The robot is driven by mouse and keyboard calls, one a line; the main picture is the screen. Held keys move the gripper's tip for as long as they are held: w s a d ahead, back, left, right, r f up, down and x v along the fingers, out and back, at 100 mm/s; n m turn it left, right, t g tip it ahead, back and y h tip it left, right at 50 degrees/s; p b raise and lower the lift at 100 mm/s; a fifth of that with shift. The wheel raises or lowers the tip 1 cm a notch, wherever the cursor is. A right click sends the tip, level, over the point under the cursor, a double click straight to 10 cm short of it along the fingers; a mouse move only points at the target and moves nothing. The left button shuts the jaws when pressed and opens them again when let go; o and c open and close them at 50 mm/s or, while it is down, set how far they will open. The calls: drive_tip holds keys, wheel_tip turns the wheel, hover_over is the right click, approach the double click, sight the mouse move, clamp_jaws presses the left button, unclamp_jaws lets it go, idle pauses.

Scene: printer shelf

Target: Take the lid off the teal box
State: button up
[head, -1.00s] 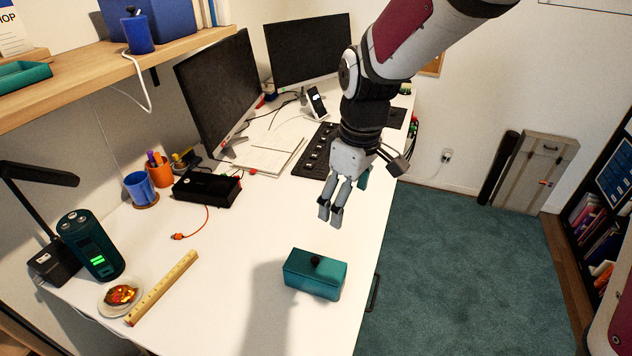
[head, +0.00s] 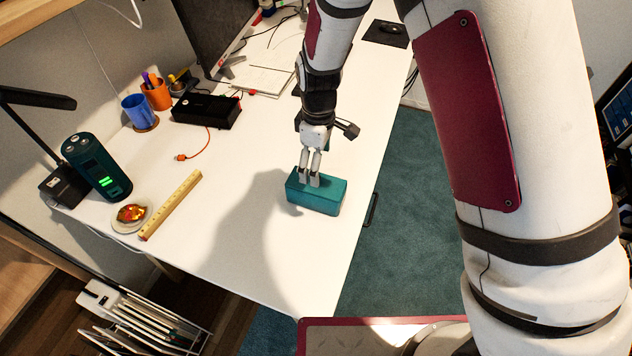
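The teal box (head: 314,199) sits on the white desk near its right edge, with its lid (head: 331,184) on. The dark knob on the lid is hidden behind my gripper's fingers. My gripper (head: 309,183) points down at the middle of the lid, with its fingertips at the lid's top where the knob is. The two fingers are close together with a narrow gap. I cannot tell whether they grip the knob or only stand around it.
The white desk (head: 225,225) is clear around the box. To the left are a yellow ruler (head: 171,206), a small plate of food (head: 131,215) and a dark green device (head: 97,167). A black box (head: 206,110) with an orange cable lies farther back. A drawer handle (head: 371,209) juts from the desk's right side.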

drive_tip(key=shift+s+a+f+p, duration=0.15)
drive_tip(key=shift+f+p, duration=0.1)
drive_tip(key=shift+f, duration=1.25)
drive_tip(key=shift+a+f+p, duration=0.1)
drive_tip(key=shift+f+p, duration=0.1)
drive_tip(key=shift+f, duration=1.3)
drive_tip(key=c, duration=1.2)
